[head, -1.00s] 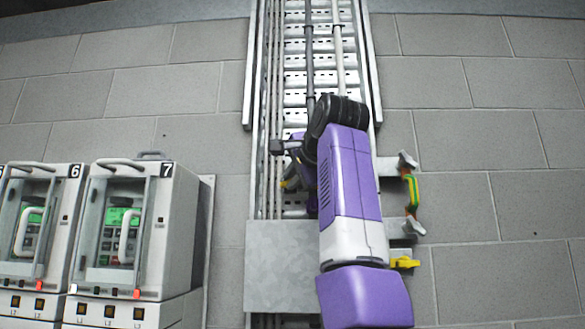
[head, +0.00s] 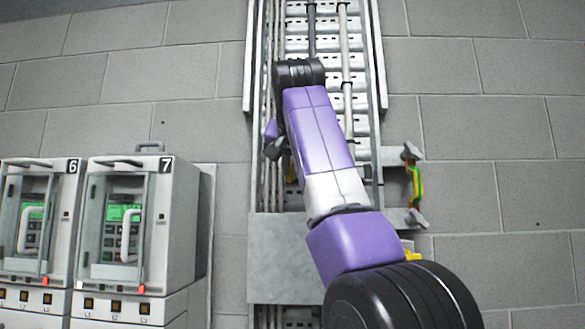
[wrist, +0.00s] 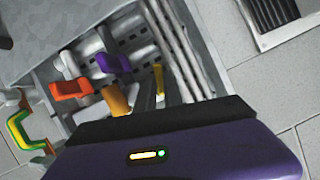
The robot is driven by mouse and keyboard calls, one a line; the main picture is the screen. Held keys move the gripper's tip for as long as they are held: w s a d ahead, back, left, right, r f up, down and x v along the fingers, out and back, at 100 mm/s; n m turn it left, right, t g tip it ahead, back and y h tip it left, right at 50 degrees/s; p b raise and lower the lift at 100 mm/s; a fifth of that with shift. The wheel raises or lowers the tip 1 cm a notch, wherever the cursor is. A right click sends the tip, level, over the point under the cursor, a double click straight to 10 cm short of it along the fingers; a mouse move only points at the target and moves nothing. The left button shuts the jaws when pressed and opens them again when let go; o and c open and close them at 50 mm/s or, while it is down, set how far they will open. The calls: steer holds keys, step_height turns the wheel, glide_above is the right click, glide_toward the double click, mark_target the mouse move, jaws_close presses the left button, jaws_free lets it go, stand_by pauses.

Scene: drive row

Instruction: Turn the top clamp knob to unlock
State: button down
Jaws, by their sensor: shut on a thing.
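The top clamp knob is yellow and shows in the wrist view (wrist: 159,78) as a narrow bar between my two grey fingers. My gripper (wrist: 159,92) is shut on it. In the head view my purple arm reaches up the cable tray, and my gripper (head: 284,158) is mostly hidden behind it. Only a sliver of yellow shows beside the gripper there, so the knob's angle is hard to tell.
Orange (wrist: 72,89) and purple (wrist: 113,64) connectors stand close beside the gripper. A green-yellow cable (head: 414,186) runs between two grey lugs on the right. Another yellow part (head: 409,250) sits low, partly behind my arm. Numbered drive units (head: 135,225) stand left.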

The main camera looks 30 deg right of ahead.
steer(key=shift+a+f+n+g+h, duration=0.1)
steer(key=shift+n+g+h, duration=0.35)
steer(key=shift+n, duration=0.45)
steer(key=shift+h, duration=0.25)
steer(key=shift+w, duration=0.1)
steer(key=c, duration=1.5)
jaws_free()
steer(key=shift+o, duration=0.2)
steer(key=shift+a, duration=0.1)
steer(key=b+v, duration=0.3)
steer(key=v, duration=0.4)
steer(key=shift+s+r, duration=0.2)
steer(key=shift+s, duration=0.2)
